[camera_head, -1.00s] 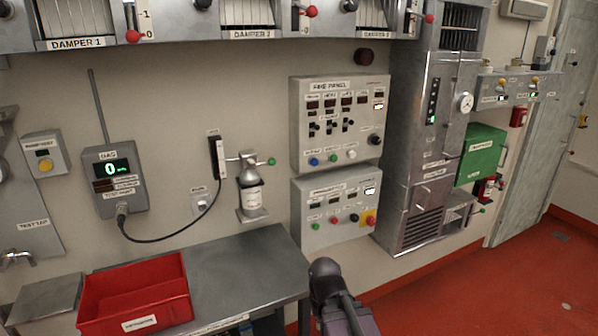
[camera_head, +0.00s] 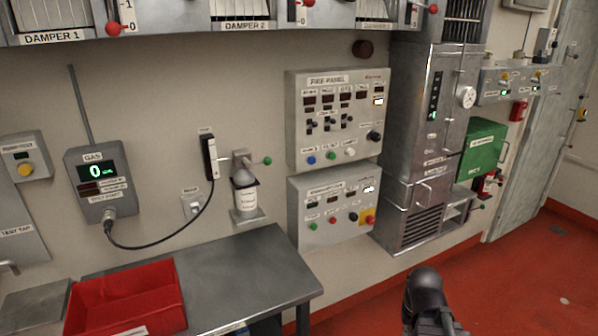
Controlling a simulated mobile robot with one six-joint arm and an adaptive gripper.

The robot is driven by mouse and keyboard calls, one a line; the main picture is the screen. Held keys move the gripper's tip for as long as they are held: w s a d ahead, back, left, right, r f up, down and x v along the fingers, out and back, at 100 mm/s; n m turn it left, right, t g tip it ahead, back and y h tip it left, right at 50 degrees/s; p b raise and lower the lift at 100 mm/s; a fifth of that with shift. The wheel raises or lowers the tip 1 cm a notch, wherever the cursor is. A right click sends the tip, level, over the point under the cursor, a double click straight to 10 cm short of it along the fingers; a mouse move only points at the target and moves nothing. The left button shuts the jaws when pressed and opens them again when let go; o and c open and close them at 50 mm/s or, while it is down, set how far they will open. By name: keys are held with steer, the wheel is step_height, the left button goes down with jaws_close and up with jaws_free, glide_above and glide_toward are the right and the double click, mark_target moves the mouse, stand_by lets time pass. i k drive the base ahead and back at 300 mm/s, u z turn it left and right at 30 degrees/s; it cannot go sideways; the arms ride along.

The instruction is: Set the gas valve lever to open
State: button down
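A small gas bottle (camera_head: 246,198) with a white label stands in a wall bracket above the bench. A metal valve (camera_head: 240,160) sits on top of it, with a lever ending in a green knob (camera_head: 267,161). The lever points right, roughly level. I cannot read any open or shut mark on it. A grey gas detector box (camera_head: 97,184) marked GAS shows a green 0, and its cable runs to a black handheld piece (camera_head: 209,157) on the wall left of the valve. A dark link of my arm shows at the bottom right; my gripper is not in view.
A steel bench (camera_head: 235,270) juts out below the bottle, with a red bin (camera_head: 105,295) on its left. The fire panel (camera_head: 336,120) and a lower button panel (camera_head: 334,212) stick out right of the valve. Red floor at the right is clear.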

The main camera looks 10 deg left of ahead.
mark_target(267, 161)
steer(key=z, duration=0.2)
steer(key=k, duration=1.05)
steer(key=u, duration=0.95)
steer(key=i, duration=1)
steer(key=z, duration=0.1)
